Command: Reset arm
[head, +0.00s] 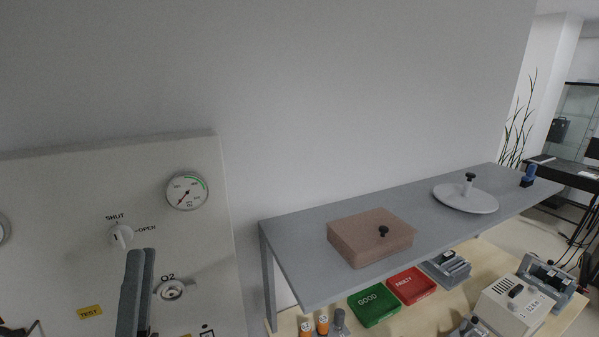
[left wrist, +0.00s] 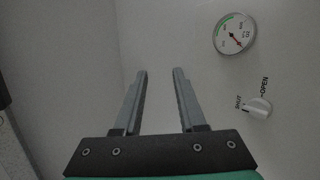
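My left gripper (head: 140,252) is in front of the pale wall panel (head: 60,190), just below and right of the white knob (head: 121,236) labelled SHUT and OPEN. In the left wrist view the gripper's fingers (left wrist: 162,72) are spread apart with nothing between them. The knob (left wrist: 258,108) is to the right of the fingers there, apart from them. I cannot tell its exact setting. My right gripper is in neither view.
The panel bears a round gauge (head: 187,190) and an O2 port (head: 172,290). A grey shelf (head: 300,262) at right holds a brown box (head: 370,238) and a white disc (head: 465,198). Below are a green tray (head: 374,306), a red tray (head: 411,285) and devices.

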